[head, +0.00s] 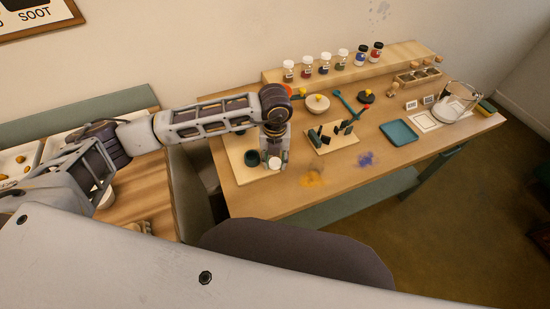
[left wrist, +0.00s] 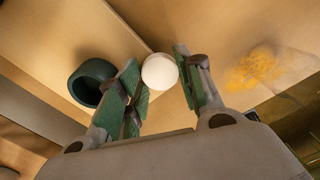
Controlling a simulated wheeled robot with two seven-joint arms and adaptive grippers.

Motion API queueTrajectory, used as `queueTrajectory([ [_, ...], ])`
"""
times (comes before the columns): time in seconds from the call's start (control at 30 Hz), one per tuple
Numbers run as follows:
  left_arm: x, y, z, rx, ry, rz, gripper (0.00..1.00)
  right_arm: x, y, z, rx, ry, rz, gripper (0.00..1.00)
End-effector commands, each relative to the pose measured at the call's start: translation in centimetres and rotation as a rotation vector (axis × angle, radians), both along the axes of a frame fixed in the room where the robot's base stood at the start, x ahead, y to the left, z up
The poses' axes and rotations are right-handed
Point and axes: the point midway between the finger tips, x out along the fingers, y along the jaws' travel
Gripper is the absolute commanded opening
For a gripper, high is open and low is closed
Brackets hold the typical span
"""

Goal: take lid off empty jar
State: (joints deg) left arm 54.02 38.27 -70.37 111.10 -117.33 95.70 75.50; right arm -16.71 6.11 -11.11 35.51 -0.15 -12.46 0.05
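A round white lid (left wrist: 159,71) sits between the two green fingertips of my left gripper (left wrist: 158,78), with no clear gap on either side. In the head view the lid (head: 274,163) shows as a small white disc below the left gripper (head: 274,149), which points down over the table's left part. The jar under the lid is mostly hidden, so I cannot tell whether it is empty or whether the lid still sits on it. My right gripper is out of view.
Several lidded jars line the back shelf (head: 400,55). A teal tray (head: 399,133) is further right.

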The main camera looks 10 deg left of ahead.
Motion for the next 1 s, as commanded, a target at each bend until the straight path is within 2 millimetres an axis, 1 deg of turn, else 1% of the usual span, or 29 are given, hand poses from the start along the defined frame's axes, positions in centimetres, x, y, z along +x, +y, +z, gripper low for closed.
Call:
queueTrajectory([
  [0.03, 0.0, 0.0, 0.0, 0.0, 0.0, 0.0, 0.45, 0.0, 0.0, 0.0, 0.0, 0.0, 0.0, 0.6],
  [0.1, 0.0, 0.0, 0.0, 0.0, 0.0, 0.0, 0.54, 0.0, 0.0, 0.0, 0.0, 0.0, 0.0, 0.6],
  [0.13, 0.0, 0.0, 0.0, 0.0, 0.0, 0.0, 0.55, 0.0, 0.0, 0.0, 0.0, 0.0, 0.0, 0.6],
  [0.47, 0.0, 0.0, 0.1, 0.0, 0.0, 0.0, 0.55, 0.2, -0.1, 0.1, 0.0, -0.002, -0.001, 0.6],
  [0.67, 0.0, 0.0, 0.4, 0.0, 0.0, 0.0, 0.55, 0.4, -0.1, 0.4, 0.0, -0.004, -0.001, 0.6],
  [0.87, 0.1, 0.0, 2.4, -0.001, -0.001, 0.0, 0.55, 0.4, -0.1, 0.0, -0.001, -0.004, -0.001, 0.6],
  [1.0, 0.1, 0.0, 4.5, -0.001, -0.002, -0.001, 0.55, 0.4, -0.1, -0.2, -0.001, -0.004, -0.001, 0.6],
])
